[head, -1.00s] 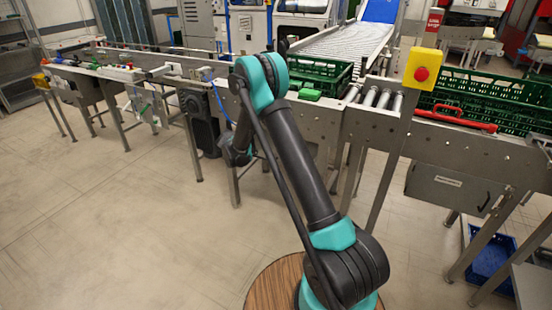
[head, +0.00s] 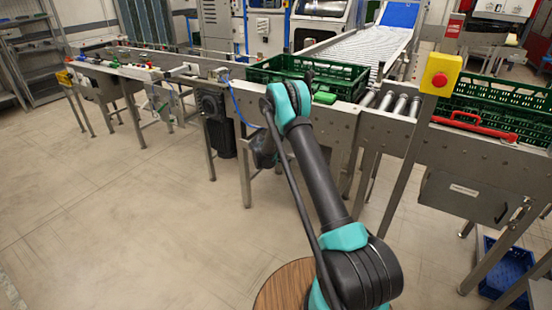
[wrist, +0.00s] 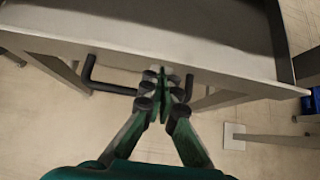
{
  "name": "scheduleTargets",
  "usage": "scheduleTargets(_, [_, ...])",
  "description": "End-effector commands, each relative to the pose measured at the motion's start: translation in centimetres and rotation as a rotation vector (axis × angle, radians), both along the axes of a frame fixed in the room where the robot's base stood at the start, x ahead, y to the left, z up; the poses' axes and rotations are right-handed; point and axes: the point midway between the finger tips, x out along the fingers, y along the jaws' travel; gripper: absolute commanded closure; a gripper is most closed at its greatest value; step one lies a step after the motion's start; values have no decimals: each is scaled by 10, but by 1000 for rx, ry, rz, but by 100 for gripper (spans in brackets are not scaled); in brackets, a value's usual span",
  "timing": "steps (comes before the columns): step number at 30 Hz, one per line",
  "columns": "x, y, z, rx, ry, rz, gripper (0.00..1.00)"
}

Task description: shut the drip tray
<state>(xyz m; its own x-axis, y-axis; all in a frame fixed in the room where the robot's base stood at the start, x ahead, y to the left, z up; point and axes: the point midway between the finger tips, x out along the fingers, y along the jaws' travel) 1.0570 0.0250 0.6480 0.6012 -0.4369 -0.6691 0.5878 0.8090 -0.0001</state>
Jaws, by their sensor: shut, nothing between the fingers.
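The drip tray (wrist: 190,28) fills the top of the wrist view, with its grey inside seen from above and a dark right wall. A black bar handle (wrist: 88,72) stands out from its front; the fingers hide the handle's middle. My gripper (wrist: 163,82) is shut and empty, with its green-and-black fingers at the tray's front edge beside the visible left part of the handle. I cannot tell whether they touch. In the head view my arm hides the gripper. A grey labelled box front (head: 465,195) shows under the conveyor there; I cannot tell whether it is the same tray.
A conveyor (head: 310,118) runs across the head view, with a green crate (head: 345,78) on it. A post with a red button on a yellow box (head: 440,74) stands at right. A blue crate (head: 508,265) lies low at right. The floor at left is clear.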

Motion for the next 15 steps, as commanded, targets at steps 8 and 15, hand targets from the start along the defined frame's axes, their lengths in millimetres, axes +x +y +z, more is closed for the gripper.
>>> scheduleTargets(8, [5, -3, 0, 1, 0, 1, 100])
scheduleTargets(15, [7, -5, 0, 1, 0, -1, 100])
